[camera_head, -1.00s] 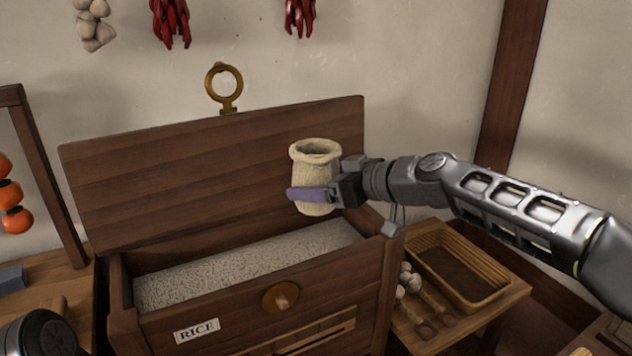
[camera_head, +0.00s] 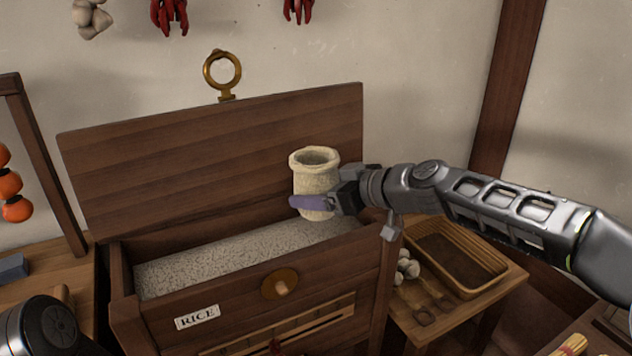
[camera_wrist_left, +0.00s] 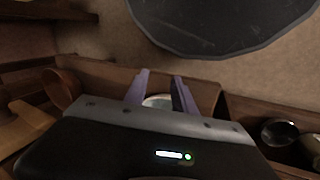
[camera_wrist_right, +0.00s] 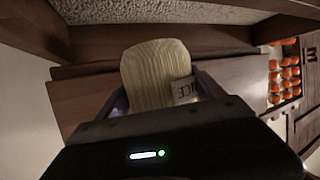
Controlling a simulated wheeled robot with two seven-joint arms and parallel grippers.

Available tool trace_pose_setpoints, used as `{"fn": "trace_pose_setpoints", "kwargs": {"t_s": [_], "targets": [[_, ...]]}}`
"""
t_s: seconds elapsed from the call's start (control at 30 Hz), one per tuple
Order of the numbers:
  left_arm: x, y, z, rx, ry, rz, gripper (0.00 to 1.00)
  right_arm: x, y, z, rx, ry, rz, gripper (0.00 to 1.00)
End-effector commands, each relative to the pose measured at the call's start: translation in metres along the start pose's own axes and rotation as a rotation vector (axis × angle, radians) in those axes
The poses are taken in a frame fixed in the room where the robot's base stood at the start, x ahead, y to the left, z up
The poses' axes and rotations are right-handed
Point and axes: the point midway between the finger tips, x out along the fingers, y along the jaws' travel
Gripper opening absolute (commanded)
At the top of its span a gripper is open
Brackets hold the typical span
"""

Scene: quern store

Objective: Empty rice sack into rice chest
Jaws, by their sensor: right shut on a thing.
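The rice chest (camera_head: 130,318) stands open with its lid (camera_head: 215,160) raised against the wall, and pale rice grain (camera_head: 240,258) fills its visible inside. My right gripper (camera_head: 318,204) is shut on the cream rice sack (camera_head: 315,172), holding it above the right part of the chest. The sack is about upright, its open mouth facing up; its contents cannot be seen. In the right wrist view the sack (camera_wrist_right: 157,75) sits between the fingers and shows part of a label. My left gripper (camera_wrist_left: 160,76) is open and empty in the left wrist view.
A low table at right holds a woven tray (camera_head: 490,290), white bulbs (camera_head: 405,268) and small tools. A brass ring (camera_head: 222,72) stands at the lid's top edge. Orange fruit (camera_head: 12,185) hangs at left beside a wooden post. Red peppers (camera_head: 168,15) hang on the wall.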

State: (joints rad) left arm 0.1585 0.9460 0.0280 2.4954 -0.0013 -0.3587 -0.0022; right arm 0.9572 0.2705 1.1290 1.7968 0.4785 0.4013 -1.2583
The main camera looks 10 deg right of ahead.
Motion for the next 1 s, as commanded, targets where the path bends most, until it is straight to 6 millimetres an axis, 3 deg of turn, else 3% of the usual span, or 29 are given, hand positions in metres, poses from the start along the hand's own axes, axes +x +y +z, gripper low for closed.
{"fn": "trace_pose_setpoints", "kwargs": {"t_s": [1.0], "targets": [[-0.076,0.030,0.000,-0.003,-0.002,0.001,0.32,-0.012,0.010,-0.004,-0.136,-0.147,0.049,0.34]]}}
